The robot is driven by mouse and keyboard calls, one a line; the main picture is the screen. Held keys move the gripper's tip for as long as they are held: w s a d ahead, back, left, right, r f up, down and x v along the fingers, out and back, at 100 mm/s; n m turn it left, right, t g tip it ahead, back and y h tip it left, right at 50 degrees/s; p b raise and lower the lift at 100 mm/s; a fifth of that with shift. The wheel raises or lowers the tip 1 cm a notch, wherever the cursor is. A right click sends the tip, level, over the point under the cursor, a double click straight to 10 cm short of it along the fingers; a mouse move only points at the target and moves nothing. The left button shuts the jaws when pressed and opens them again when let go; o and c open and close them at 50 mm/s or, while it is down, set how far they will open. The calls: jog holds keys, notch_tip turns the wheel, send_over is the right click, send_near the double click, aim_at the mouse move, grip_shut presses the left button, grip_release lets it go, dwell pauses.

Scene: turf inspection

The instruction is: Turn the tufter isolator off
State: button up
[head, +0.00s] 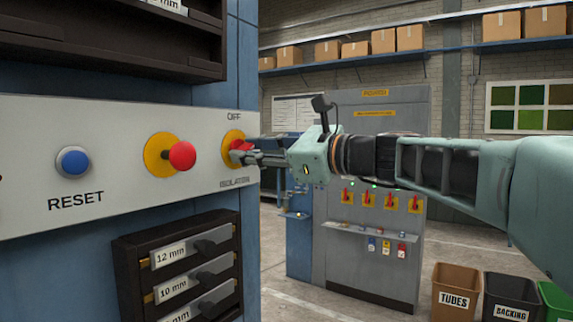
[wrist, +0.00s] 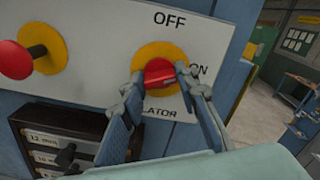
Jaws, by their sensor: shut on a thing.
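The isolator is a red handle (wrist: 159,73) on a round yellow plate (wrist: 160,53), set in a pale panel (wrist: 105,40). OFF is printed above the plate and ON to its right; the label below is partly hidden. The handle lies roughly sideways, nearer the ON side than upright to OFF. My gripper (wrist: 157,77) is shut on it, one finger at each side. In the head view the isolator (head: 233,145) is at the panel's right end, with my gripper (head: 250,154) reaching it from the right and hiding part of it.
Left of the isolator are a red mushroom button (head: 182,155) on yellow and a blue RESET button (head: 73,161). A dark drawer rack (head: 125,250) is below. A grey cabinet (head: 385,130) with several red handles stands behind my arm. Bins (head: 457,290) stand at lower right.

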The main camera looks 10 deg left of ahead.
jog(key=shift+n+b, duration=4.9)
jog(key=shift+n, duration=1.3)
jog(key=o, duration=1.1)
jog(key=shift+o, duration=0.2)
jog(key=v, duration=1.2)
